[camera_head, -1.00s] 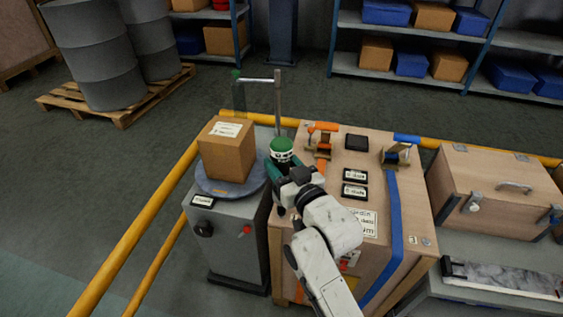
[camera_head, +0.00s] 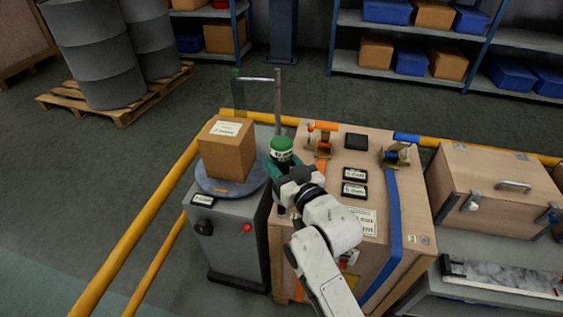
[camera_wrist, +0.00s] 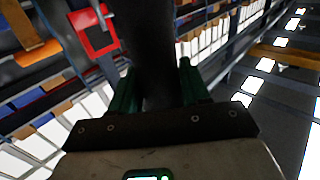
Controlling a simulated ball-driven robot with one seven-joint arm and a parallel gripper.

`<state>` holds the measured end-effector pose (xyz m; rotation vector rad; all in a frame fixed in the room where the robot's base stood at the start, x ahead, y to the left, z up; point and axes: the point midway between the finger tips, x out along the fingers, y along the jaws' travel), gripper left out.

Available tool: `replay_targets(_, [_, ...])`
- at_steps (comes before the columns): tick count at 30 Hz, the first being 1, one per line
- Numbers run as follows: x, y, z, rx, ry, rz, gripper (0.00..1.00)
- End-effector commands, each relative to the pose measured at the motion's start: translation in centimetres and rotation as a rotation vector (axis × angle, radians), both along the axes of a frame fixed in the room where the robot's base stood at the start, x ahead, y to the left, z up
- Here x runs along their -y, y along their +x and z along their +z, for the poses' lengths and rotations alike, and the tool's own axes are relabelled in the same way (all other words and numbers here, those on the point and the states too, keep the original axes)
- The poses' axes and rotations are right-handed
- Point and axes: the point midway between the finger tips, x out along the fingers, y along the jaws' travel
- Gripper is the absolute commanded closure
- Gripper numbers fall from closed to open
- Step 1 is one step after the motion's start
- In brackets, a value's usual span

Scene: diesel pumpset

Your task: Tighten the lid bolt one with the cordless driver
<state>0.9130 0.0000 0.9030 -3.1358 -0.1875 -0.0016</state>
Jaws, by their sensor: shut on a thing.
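My gripper (camera_head: 280,172) is above the left edge of the wooden crate (camera_head: 410,255). In the wrist view the two green fingers of my gripper (camera_wrist: 155,85) stand on either side of the driver's dark body (camera_wrist: 145,40). I cannot make out lid bolt one; my arm covers part of the crate lid.
The crate lid carries an orange-handled clamp (camera_head: 322,128), a blue-handled clamp (camera_head: 406,138) and black labels. A grey cabinet (camera_head: 232,245) with a cardboard box (camera_head: 227,152) on a round plate stands at left. A smaller wooden chest (camera_head: 490,200) stands at right. Yellow rails (camera_head: 140,225) run around.

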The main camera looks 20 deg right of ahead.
Motion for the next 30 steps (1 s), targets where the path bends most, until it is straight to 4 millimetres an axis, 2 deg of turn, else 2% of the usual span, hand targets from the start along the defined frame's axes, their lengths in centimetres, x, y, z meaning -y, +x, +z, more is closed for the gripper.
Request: replay_targets(30, [0.0, 0.02, -0.5, 0.005, 0.0, 0.0, 1.0])
